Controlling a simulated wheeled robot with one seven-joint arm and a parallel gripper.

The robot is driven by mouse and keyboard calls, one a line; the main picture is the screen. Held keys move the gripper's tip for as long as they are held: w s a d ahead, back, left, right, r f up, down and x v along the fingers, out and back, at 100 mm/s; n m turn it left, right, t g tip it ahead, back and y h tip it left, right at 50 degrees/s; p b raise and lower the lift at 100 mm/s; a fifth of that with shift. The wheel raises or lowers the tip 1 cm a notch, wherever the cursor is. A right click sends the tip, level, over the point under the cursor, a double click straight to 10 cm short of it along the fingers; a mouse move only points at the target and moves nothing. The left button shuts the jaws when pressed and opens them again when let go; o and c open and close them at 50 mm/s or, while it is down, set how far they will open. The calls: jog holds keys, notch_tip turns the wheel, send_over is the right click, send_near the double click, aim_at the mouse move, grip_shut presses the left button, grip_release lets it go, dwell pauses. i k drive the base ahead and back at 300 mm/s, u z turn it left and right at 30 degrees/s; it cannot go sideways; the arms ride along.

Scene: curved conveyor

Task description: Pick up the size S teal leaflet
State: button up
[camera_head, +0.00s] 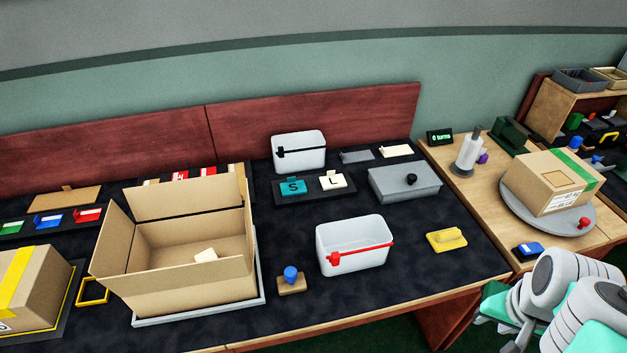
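The teal leaflet (293,188) marked S lies in a dark tray on the black table top, in the middle of the head view. A cream leaflet (333,181) marked L lies just right of it in the same tray.
An open cardboard box (199,294) stands left of the leaflets. A white bin with a red band (352,233) stands in front, and a white bin with a black band (298,140) stands behind. A grey lidded box (388,187) is to the right. A taped carton (541,182) sits on a turntable.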

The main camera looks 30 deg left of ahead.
aim_at(292, 187)
jog(key=i, duration=0.9)
jog(key=u, duration=2.6)
jog(key=i, duration=0.5)
